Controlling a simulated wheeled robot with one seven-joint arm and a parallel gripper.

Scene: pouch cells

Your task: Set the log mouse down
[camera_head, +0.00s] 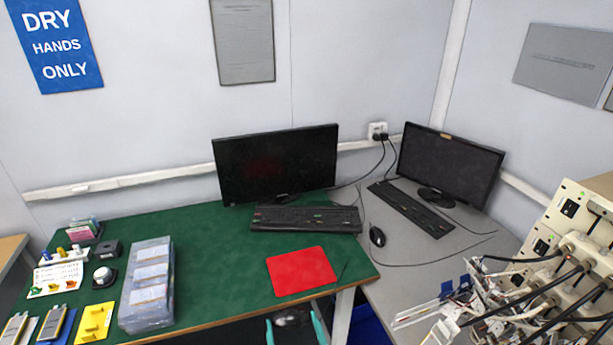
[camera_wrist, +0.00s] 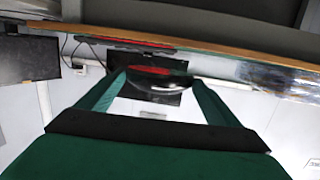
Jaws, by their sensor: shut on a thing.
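My gripper (camera_head: 295,326) shows at the bottom edge of the head view, its two teal fingers pointing up in front of the green desk's front edge. It is shut on a dark, rounded mouse (camera_head: 288,318), the log mouse, held clear of the desk top. In the wrist view the green fingers of my gripper (camera_wrist: 158,80) hold the dark mouse (camera_wrist: 165,84) between their tips; its far side is hidden. A flat red mat (camera_head: 301,271) lies bare on the green desk, behind and above the gripper in the head view.
The green desk (camera_head: 215,272) has free room left of the mat. A keyboard (camera_head: 305,219) and monitor (camera_head: 275,165) stand behind it. Another black mouse (camera_head: 377,236) lies on the grey desk (camera_head: 400,280), with cabled equipment (camera_head: 560,265) at right.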

